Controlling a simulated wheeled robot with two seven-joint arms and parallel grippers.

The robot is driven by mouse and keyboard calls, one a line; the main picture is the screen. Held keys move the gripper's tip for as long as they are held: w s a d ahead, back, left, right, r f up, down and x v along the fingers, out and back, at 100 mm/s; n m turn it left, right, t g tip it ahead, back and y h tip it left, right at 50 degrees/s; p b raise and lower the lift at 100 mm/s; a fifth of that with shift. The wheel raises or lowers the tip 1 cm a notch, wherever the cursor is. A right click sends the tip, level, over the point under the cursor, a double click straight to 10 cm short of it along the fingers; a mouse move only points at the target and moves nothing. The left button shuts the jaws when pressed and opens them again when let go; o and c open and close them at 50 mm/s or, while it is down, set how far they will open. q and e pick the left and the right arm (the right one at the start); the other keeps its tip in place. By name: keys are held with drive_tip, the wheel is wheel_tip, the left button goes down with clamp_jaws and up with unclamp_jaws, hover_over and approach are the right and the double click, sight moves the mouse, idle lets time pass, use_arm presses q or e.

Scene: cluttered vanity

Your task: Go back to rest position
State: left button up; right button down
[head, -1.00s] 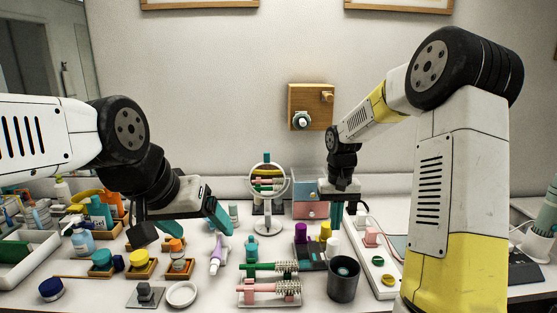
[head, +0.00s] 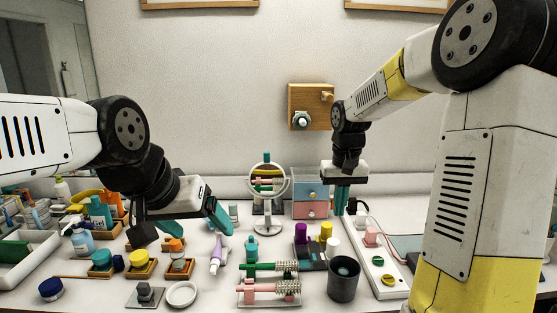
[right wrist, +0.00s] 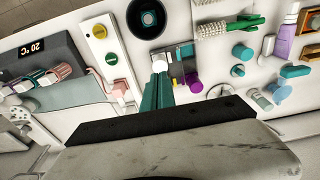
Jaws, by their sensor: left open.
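My left gripper (head: 185,228) hangs at the left above the organiser blocks, its fingers spread wide with nothing between them. My right gripper (head: 342,208) points down in front of the back wall, to the right of the round mirror. Its two teal fingers lie close together, and they also show in the right wrist view (right wrist: 157,95) with nothing held between them. The right fingers appear above the table, apart from the items below.
A dark cup (head: 344,279), a white power strip (head: 383,277), a round mirror (head: 268,225) and a pink-and-blue drawer box (head: 311,209) stand near the right gripper. Pink and green brushes (head: 270,288) lie in front. Jars and bottles crowd the left. The air above is clear.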

drive_tip(key=s+a+r+t+y, duration=0.1)
drive_tip(key=s+r, duration=0.3)
drive_tip(key=s, duration=0.6)
drive_tip(key=s+a+r+t+y, duration=0.1)
drive_tip(key=s+r+t, duration=0.3)
drive_tip(key=s, duration=0.7)
drive_tip(key=shift+r, duration=0.1)
